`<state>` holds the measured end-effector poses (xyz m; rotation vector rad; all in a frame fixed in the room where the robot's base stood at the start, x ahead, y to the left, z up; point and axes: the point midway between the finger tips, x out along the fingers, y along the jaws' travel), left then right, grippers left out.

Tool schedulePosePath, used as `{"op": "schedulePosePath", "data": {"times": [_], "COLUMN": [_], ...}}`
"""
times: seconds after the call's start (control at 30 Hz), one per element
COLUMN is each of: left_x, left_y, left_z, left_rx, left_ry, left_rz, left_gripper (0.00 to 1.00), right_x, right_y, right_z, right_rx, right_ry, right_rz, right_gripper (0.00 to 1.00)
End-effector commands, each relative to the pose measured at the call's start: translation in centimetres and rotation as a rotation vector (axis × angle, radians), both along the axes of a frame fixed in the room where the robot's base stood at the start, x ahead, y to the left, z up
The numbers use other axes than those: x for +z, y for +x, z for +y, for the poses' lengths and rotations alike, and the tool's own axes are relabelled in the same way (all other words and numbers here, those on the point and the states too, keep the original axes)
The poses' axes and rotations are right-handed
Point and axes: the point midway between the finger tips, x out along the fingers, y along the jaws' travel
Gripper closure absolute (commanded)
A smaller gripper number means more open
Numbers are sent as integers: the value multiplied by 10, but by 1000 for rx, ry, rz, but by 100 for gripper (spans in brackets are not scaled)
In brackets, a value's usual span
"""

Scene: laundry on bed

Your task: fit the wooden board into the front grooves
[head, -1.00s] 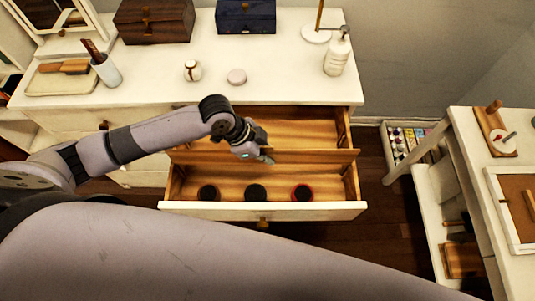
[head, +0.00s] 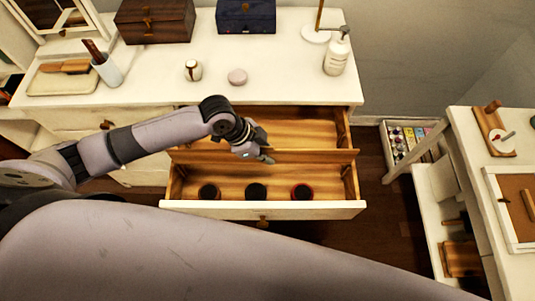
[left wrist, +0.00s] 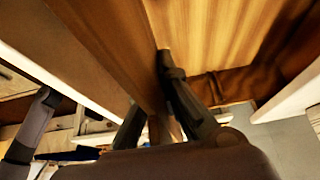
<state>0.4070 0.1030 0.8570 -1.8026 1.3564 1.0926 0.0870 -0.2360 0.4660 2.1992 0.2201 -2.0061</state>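The wooden board (head: 310,156) stands on edge across the open drawer (head: 185,206), from side to side, with a compartment in front of it and one behind. I cannot tell whether its ends sit in the grooves, which are too small to see. My left gripper (head: 262,157) is at the middle of the board's top edge. In the left wrist view the board (left wrist: 115,45) runs between the two fingers (left wrist: 152,95), which close in on it from both sides. My right gripper is in neither view.
Three dark round items (head: 256,192) lie in the front compartment. The white dresser top (head: 280,85) carries boxes, a cup and a pump bottle (head: 337,52). A white side table (head: 470,125) stands at the right. The rear compartment (head: 300,130) looks empty where visible.

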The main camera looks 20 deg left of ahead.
Motion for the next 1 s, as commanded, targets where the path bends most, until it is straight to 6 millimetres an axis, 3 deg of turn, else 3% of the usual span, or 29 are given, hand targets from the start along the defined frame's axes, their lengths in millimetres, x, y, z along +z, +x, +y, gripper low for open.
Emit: {"op": "schedulePosePath", "data": {"times": [1.0], "left_x": [-24], "left_y": [0], "left_z": [0], "left_rx": [0], "left_ry": [0], "left_rz": [0], "left_gripper": [100], "right_x": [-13], "right_y": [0], "right_z": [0], "right_rx": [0], "right_ry": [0], "right_rz": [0], "right_gripper": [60]}}
